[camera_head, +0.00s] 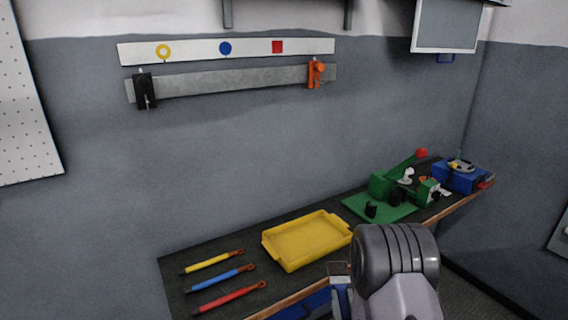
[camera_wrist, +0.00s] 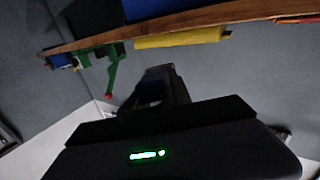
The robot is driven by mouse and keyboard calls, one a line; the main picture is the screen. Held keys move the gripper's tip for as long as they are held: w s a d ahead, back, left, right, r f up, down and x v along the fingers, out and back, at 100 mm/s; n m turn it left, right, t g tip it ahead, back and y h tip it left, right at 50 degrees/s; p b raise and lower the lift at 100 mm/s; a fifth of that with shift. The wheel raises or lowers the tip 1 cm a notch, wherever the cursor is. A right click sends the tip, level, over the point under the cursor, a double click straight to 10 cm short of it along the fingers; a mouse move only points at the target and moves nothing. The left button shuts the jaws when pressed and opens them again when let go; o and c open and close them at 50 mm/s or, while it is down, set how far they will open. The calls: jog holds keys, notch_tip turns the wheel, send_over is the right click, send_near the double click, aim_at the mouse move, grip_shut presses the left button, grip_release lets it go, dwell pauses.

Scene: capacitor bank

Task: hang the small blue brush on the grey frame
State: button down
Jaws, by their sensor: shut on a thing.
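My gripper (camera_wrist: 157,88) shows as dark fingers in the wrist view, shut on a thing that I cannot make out. In the head view my wrist hides most of it, in front of the bench's front edge. No small blue brush shows clearly. A blue-handled tool (camera_head: 222,278) lies on the bench between a yellow and a red one. A long grey bar (camera_head: 225,80) is on the wall, with a black clamp (camera_head: 146,92) and an orange clamp (camera_head: 314,73). I cannot tell which part is the grey frame.
A yellow tray (camera_head: 305,240) stands on the dark bench, and shows in the wrist view (camera_wrist: 180,38). A green fixture (camera_head: 380,207) and a blue box (camera_head: 462,178) stand farther right. A white strip (camera_head: 190,51) with coloured marks is above the bar. The wall below is clear.

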jog(key=s+a+r+n+g+y+p, duration=0.1)
jog(key=s+a+n+g+y, duration=0.1)
jog(key=s+a+n+y, duration=0.2)
jog(key=s+a+r+n+g+y+p, duration=0.1)
jog(key=s+a+n+y, duration=0.3)
jog(key=a+y, duration=0.4)
jog(key=shift+s+a+n+g+p, duration=0.15)
jog(key=shift+a+n+g+p, duration=0.15)
jog(key=shift+a+g+p, duration=0.5)
jog(key=shift+a, duration=0.25)
